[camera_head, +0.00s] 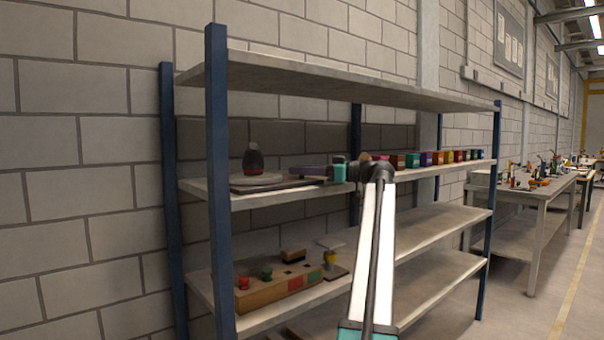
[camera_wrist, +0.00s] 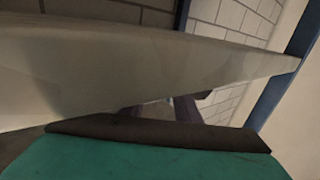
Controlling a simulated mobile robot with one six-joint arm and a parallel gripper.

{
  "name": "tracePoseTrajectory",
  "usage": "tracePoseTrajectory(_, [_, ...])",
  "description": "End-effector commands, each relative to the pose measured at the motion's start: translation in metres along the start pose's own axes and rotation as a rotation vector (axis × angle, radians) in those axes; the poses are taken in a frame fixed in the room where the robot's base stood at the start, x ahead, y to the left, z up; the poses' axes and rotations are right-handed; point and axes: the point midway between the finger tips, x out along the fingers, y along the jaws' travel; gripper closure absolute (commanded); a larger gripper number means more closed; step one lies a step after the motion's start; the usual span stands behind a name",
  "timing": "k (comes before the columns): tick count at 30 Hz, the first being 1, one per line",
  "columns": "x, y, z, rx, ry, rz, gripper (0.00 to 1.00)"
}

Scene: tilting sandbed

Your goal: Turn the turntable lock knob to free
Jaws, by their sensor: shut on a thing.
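The turntable (camera_head: 256,180) stands on the left end of the middle shelf, a pale round plate on a flat base. A dark, bottle-like object with a red patch (camera_head: 253,158) stands upright on it. My gripper (camera_head: 312,172) reaches in from the right, low over the right end of the turntable base, beside the plate. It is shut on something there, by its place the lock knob. The knob itself is not clearly visible, so its setting cannot be told. In the wrist view, a teal part of my gripper with a dark edge fills the bottom, and its fingertips do not show.
A row of coloured blocks (camera_head: 425,158) stands right of my arm on the same shelf. The top shelf board (camera_head: 330,88) hangs above. A blue post (camera_head: 217,180) rises at the front left. A wooden box with knobs (camera_head: 275,290) sits on the shelf below.

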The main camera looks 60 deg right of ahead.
Motion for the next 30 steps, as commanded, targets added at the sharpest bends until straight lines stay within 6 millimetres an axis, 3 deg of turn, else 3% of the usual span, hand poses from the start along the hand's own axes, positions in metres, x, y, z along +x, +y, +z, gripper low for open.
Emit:
tracePoseTrajectory(16, [-0.0004,-0.0004,0.0007,0.002,-0.001,-0.024,0.93])
tracePoseTrajectory(17, [-0.0004,-0.0004,0.0007,0.002,-0.001,-0.024,0.67])
tracePoseTrajectory(19, [-0.0003,-0.0004,0.0007,0.002,-0.001,-0.024,0.56])
tracePoseTrajectory(30, [-0.0011,-0.0001,0.0002,0.001,0.000,-0.023,0.53])
